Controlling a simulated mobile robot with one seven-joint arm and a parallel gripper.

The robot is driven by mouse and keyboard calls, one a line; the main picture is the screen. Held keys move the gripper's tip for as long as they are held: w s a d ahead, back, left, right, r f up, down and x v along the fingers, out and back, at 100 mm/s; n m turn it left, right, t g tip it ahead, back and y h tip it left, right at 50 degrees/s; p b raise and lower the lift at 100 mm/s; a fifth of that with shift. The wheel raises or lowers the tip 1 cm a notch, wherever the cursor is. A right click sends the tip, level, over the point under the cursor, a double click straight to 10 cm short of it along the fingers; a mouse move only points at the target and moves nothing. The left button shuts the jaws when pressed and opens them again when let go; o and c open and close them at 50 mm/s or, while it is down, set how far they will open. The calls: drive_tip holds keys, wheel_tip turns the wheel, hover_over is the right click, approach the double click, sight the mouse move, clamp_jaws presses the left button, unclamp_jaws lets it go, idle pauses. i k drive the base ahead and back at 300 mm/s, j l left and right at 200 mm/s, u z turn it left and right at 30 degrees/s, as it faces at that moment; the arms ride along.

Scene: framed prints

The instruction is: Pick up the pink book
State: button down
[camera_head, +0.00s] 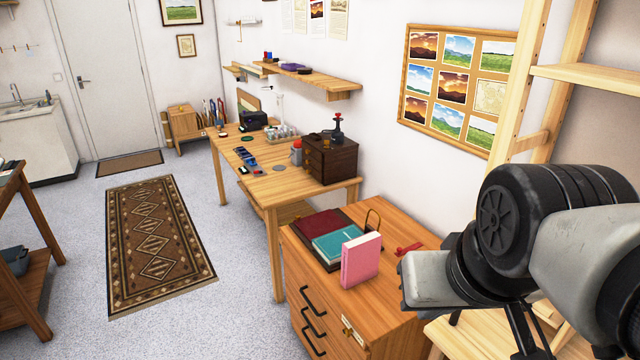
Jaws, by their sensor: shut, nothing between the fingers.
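The pink book (361,260) stands upright on the wooden drawer cabinet (390,235) in the lower middle. Its pink cover and pale page edges show. It stands in front of a teal book (336,243), which lies flat on a larger dark red book (318,226). My gripper (520,325) is at the lower right, right of the pink book and apart from it. It shows only in part as dark pieces below my grey and black wrist; its fingertips are not clear. It is shut and holds nothing.
A wooden shelf (590,77) rises at the right. A cluttered table (262,172) stands behind. Open floor with a rug (155,240) lies left.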

sight(361, 255)
drive_tip(key=i+j+z, duration=0.1)
drive_tip(key=z, duration=0.55)
drive_tip(key=i+j+z, duration=0.15)
drive_tip(key=j+z, duration=0.6)
drive_tip(key=j, duration=0.2)
drive_tip(key=i+j+z, duration=0.1)
drive_tip(key=j, duration=0.9)
drive_tip(key=i+j+z, duration=0.1)
drive_tip(key=j, duration=0.95)
